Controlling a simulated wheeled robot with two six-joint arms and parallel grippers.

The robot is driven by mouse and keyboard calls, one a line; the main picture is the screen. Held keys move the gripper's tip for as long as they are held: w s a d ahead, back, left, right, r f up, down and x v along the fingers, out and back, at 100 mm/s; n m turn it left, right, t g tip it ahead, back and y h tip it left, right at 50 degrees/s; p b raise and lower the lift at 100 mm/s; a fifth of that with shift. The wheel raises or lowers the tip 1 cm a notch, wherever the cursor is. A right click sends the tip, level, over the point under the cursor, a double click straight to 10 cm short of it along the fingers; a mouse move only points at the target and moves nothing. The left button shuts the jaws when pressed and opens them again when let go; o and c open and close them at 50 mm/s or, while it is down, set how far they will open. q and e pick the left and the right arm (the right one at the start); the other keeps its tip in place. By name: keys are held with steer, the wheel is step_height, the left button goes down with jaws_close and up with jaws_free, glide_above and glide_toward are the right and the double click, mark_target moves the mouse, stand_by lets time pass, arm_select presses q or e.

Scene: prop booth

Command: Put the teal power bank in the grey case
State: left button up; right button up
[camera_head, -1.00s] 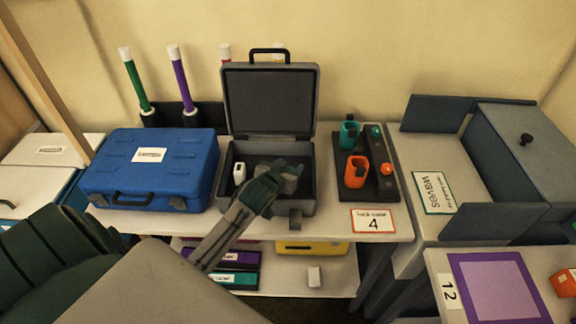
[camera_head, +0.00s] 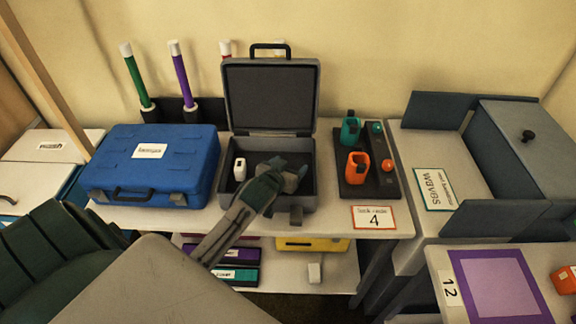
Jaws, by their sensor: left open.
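The grey case (camera_head: 269,93) stands open on the table, its lid upright at the back. My left gripper (camera_head: 292,172) is over the right part of the case's dark interior, with its jaws open. The gripper and wrist hide part of the case floor. A white item (camera_head: 240,169) stands inside at the left. A teal object (camera_head: 350,131) stands in the dark rack right of the case, apart from my gripper; I cannot tell whether it is the power bank. No other teal item shows clearly in the case. My right gripper is out of view.
An orange object (camera_head: 357,165) stands in the dark rack (camera_head: 352,190). A closed blue case (camera_head: 152,165) sits close on the left. A card marked 4 (camera_head: 374,218) is at the table's front edge. A grey-blue box (camera_head: 525,150) stands at the right.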

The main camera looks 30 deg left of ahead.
arm_select(q)
steer(key=shift+r, duration=0.2)
steer(key=v, duration=0.4)
steer(key=b+v, duration=0.1)
steer(key=v, duration=0.7)
steer(key=shift+r+b, duration=0.3)
steer(key=shift+r, duration=0.15)
stand_by(0.4)
